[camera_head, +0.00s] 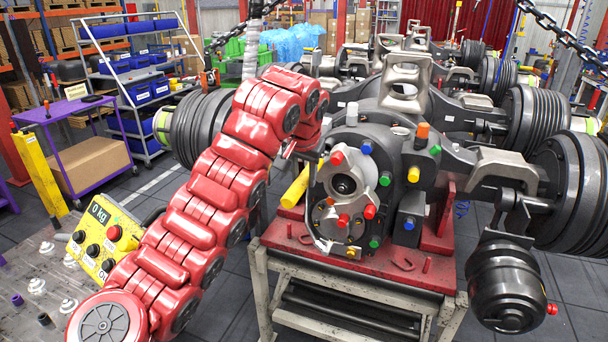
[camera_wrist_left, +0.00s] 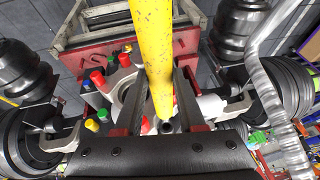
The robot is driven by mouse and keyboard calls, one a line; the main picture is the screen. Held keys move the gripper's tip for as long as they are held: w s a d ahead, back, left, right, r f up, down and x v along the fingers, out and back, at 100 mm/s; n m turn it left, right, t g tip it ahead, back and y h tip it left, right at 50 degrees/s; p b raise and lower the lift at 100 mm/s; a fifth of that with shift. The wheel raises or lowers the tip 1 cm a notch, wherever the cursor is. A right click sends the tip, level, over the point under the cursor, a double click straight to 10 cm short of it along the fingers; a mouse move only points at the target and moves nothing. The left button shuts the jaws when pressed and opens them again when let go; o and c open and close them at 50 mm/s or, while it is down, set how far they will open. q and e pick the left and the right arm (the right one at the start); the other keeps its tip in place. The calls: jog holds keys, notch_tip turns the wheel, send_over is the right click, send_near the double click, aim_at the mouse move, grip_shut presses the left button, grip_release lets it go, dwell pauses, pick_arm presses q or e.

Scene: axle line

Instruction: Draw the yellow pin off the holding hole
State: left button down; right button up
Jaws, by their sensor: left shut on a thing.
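The yellow pin (camera_head: 296,188) slants in front of the left side of the grey axle housing in the head view. In the left wrist view the pin (camera_wrist_left: 152,45) is large, with worn, speckled paint, and runs between the two fingers. My left gripper (camera_wrist_left: 160,100) is shut on it. In the head view my left gripper (camera_head: 305,158) is partly hidden behind my red arm. A small dark round hole (camera_wrist_left: 166,127) shows close beside the pin's lower end in the wrist view. I cannot tell whether the pin's end is in a hole. My right gripper is not in view.
The axle housing (camera_head: 400,150) carries red, green, blue and orange plugs and sits on a red-topped stand (camera_head: 420,262). A black air canister (camera_head: 505,285) hangs at the right. A hoist control box (camera_head: 100,240) is at the left. Chains hang overhead.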

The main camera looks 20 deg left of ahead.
pick_arm(q)
jog(key=shift+r+p, duration=3.9)
jog(key=shift+r, duration=0.2)
jog(key=shift+f, duration=0.1)
